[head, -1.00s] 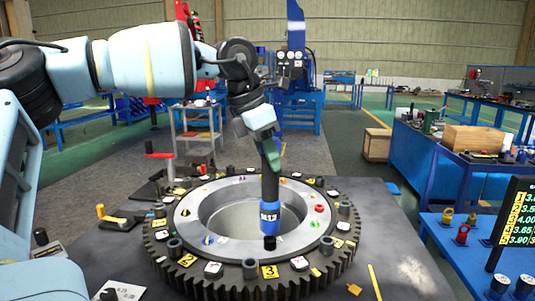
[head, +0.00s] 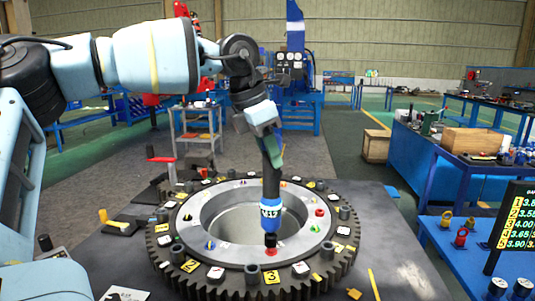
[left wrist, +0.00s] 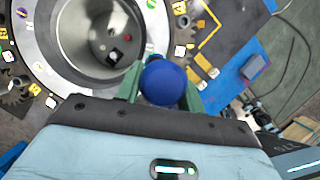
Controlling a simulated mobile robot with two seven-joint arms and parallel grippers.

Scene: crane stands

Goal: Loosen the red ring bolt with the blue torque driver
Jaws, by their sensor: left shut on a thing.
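My left gripper (head: 271,143) is shut on the blue torque driver (head: 270,209), a dark shaft with a blue band marked M17. The driver hangs nearly upright, tip down, over the front of the grey ring. The red ring bolt (head: 271,251) shows right under the tip, on the ring's front face; whether they touch I cannot tell. Another red bolt (head: 320,212) sits on the ring's right side. In the left wrist view the driver's round blue end (left wrist: 163,83) lies between the green fingers. My right gripper is not in view.
The toothed ring (head: 205,250) lies on a dark table (head: 400,265), with several bolts and numbered yellow and white tags around it. A yellow-handled tool (head: 117,224) lies left. A blue bench (head: 450,255) and a display (head: 516,222) stand at right.

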